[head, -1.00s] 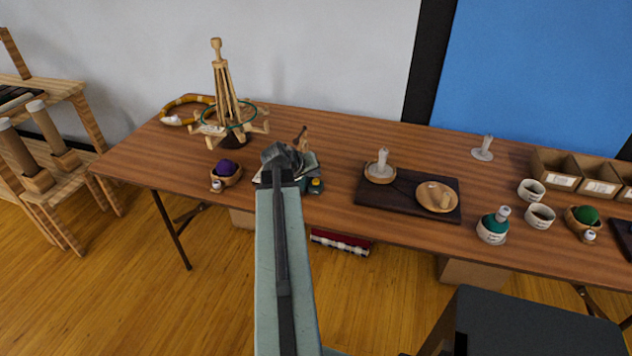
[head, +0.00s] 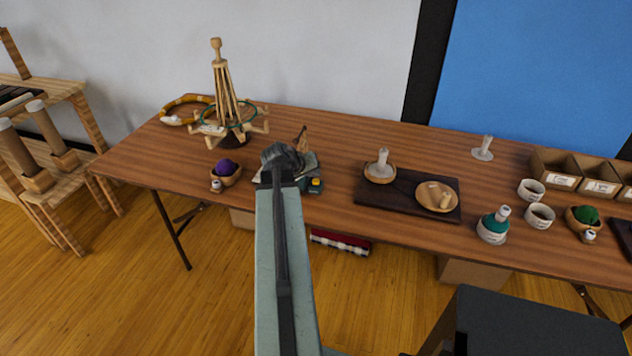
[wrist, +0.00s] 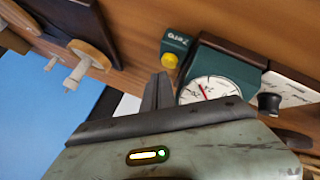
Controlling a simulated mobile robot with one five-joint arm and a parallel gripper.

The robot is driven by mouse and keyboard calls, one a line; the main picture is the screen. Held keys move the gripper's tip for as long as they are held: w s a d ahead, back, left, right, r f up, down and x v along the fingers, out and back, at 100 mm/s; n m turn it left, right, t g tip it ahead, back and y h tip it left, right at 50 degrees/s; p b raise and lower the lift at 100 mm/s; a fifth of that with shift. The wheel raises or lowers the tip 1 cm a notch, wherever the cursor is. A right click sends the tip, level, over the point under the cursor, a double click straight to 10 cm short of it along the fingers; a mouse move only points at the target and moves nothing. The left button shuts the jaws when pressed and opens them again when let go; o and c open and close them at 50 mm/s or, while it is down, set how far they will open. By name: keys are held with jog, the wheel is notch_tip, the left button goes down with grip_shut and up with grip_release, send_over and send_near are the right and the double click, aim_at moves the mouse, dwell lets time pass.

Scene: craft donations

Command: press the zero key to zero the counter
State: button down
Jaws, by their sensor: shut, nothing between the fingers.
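The counter is a dark green box (wrist: 225,68) with a white round dial (wrist: 208,88) and a red needle, in the wrist view. Beside it is a small green block marked "Zero" (wrist: 176,41) with a yellow key (wrist: 170,61). In the head view the yellow key (head: 316,183) shows just right of my gripper, while my arm hides much of the counter. My gripper (wrist: 160,78) is shut and empty. In the wrist view its fingertips appear close to the key and the dial, apart from the key.
A bowl with purple yarn (head: 226,172) stands left of my gripper, with a wooden yarn swift (head: 222,100) behind. A dark tray (head: 408,208) with two wooden dishes lies to the right. Bare tabletop (head: 335,150) lies between.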

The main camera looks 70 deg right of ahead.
aim_at(314, 182)
jog(key=shift+f+b, duration=0.3)
jog(key=shift+f, duration=0.1)
jog(key=shift+f+b, duration=0.4)
dwell(0.4)
dwell(0.4)
jog(key=shift+r+p, duration=0.85)
notch_tip(314, 182, up, 5)
jog(key=p, duration=0.5)
jog(key=shift+r, duration=0.15)
